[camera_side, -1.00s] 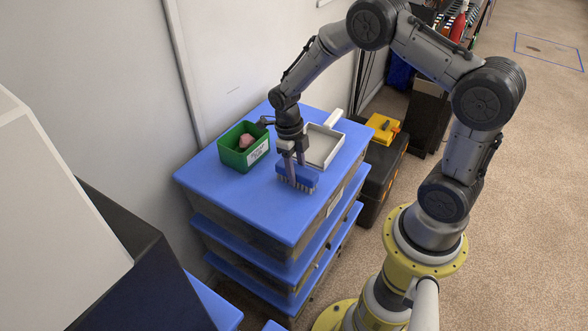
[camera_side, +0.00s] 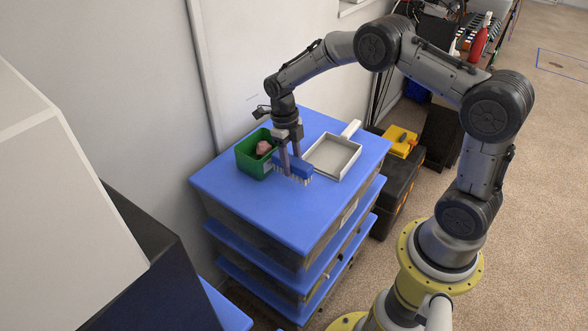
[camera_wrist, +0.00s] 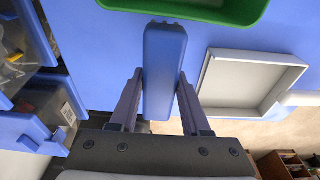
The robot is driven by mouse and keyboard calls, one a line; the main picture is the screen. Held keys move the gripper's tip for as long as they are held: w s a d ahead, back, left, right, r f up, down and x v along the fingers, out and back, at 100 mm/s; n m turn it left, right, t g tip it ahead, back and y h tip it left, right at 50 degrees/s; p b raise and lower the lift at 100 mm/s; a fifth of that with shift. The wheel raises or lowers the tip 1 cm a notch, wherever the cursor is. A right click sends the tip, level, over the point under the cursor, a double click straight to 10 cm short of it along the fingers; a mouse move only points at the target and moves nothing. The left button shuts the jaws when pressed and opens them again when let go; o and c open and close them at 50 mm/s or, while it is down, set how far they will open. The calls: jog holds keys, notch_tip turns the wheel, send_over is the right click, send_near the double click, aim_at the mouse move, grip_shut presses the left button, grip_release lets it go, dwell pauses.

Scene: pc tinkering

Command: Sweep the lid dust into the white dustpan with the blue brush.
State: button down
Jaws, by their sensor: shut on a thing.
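My gripper (camera_side: 290,160) is shut on the blue brush (camera_side: 299,169), with its pale bristles pointing down over the blue lid (camera_side: 270,213). In the wrist view the brush (camera_wrist: 163,70) sits between my two fingers. I cannot tell whether the bristles touch the lid. The white dustpan (camera_side: 333,158) lies on the lid just right of the brush, its handle pointing to the back right. In the wrist view the dustpan (camera_wrist: 245,82) is on the right, apart from the brush, and looks empty. No dust can be made out on the lid.
A green bin (camera_side: 251,163) with a pinkish lump (camera_side: 264,147) stands close behind and left of the brush. The lid tops a stack of drawers beside the wall. A dark case (camera_side: 399,180) with a yellow item (camera_side: 401,140) stands to the right. The lid's front is clear.

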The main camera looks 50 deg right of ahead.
jog(key=shift+r, duration=2.55)
jog(key=shift+w, duration=0.1)
